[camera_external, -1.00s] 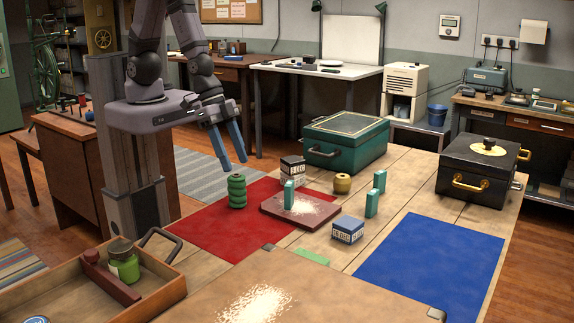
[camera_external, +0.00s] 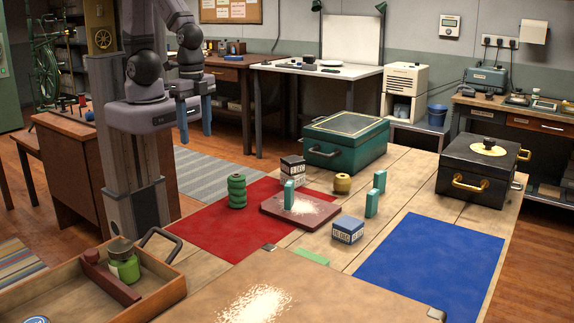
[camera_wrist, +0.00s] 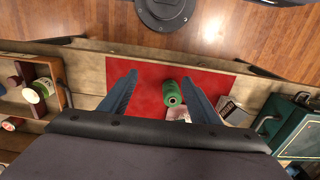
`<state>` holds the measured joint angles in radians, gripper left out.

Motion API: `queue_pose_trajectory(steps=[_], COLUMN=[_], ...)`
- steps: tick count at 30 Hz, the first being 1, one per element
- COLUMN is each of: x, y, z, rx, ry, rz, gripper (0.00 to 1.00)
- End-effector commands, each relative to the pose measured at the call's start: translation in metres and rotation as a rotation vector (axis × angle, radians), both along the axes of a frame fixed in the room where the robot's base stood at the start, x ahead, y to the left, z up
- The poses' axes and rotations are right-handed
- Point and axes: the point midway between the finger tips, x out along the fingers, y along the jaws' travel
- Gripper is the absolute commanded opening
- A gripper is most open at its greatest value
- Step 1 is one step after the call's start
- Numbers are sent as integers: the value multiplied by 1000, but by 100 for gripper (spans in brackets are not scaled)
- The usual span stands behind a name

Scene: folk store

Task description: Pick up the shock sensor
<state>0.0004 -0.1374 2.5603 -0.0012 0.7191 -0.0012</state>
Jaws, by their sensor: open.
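No object is readably marked as the shock sensor, so I cannot tell which one it is. Small candidates on the table are a green ridged cylinder (camera_external: 237,191) on the red mat, a dark box with white labels (camera_external: 293,171), a blue-grey labelled box (camera_external: 347,230) and a yellow-brown round piece (camera_external: 342,183). My gripper (camera_external: 195,138) is open and empty, high above and behind the red mat, fingers pointing down. In the wrist view the green cylinder (camera_wrist: 172,92) appears between the fingers, nearer the right one, well below them.
A green chest (camera_external: 345,141) and black chest (camera_external: 483,168) stand behind. A wooden tray (camera_external: 165,290) is front left. The blue mat (camera_external: 430,262) is clear.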

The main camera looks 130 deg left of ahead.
Motion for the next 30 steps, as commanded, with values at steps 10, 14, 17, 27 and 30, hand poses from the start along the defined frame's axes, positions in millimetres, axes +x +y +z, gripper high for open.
queue_pose_trajectory(steps=[10,14,17,27,30], x=[5,33,73,265,307], y=[2,15,35,146,175], z=[-3,-15,-31,-98,-116], rx=[4,25,55,140,133], ry=[-11,-71,-163,-674,-831], rz=[4,21,41,77,68], gripper=[58,58,58,58,58])
